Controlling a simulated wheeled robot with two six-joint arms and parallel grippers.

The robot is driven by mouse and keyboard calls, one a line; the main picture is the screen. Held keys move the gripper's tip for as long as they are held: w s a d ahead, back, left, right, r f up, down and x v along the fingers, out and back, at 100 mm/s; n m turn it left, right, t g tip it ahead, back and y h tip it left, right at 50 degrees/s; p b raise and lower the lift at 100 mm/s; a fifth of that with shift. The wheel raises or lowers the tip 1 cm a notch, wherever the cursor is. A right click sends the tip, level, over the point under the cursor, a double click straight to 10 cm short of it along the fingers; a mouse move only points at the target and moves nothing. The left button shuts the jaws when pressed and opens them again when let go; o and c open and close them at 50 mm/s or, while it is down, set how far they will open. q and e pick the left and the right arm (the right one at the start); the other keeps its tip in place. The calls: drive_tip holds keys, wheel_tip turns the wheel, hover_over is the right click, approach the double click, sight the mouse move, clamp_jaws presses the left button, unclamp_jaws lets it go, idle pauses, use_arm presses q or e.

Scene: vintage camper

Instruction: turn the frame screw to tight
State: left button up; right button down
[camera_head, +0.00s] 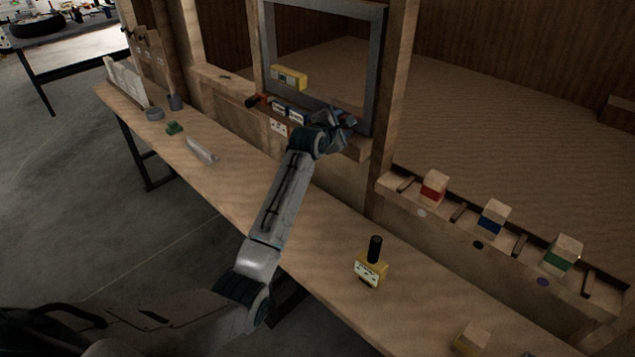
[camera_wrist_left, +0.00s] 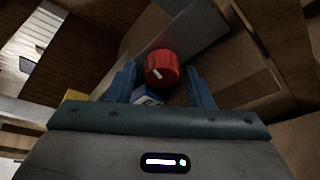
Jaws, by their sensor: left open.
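A red round knob with a white pointer line, apparently the frame screw (camera_wrist_left: 162,67), shows in the left wrist view. It lies between the two blue fingers of my left gripper (camera_wrist_left: 160,76), with a gap on each side, so the jaws are not closed on it. In the head view my left gripper (camera_head: 346,120) is at the lower part of the grey window frame (camera_head: 378,65) and hides the screw. A small blue and white block (camera_wrist_left: 150,98) sits just below the knob in the wrist view. My right gripper is not in view.
A yellow level-like block (camera_head: 289,77) and small labelled blocks (camera_head: 288,113) are left of the gripper. On the bench (camera_head: 230,185) stands a yellow block with a black handle (camera_head: 370,265). Red, blue and green banded blocks (camera_head: 493,217) line the right ledge.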

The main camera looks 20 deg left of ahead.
use_arm(q)
drive_tip(key=shift+f+n+g+h+b, duration=0.3)
drive_tip(key=shift+f+n+h+b, duration=0.1)
drive_tip(key=shift+n, duration=0.2)
drive_tip(key=shift+s+a+n+g+h+b, duration=0.15)
drive_tip(key=shift+n+g+h+b, duration=0.25)
drive_tip(key=shift+n+b, duration=0.6)
drive_tip(key=b+v, duration=0.2)
drive_tip(key=v, duration=0.8)
drive_tip(key=s+f+m+g, duration=0.2)
drive_tip(key=s+f+m, duration=0.3)
drive_tip(key=f, duration=0.5)
drive_tip(key=s+d+f+m+g+y+p, duration=0.1)
drive_tip(key=s+f+m+g, duration=0.1)
drive_tip(key=s+f+m, duration=0.4)
drive_tip(key=s+f, duration=0.4)
drive_tip(key=f, duration=0.1)
drive_tip(key=shift+d+f+m+y, duration=0.2)
drive_tip(key=shift+d+m+y, duration=0.05)
drive_tip(key=shift+m+y, duration=0.05)
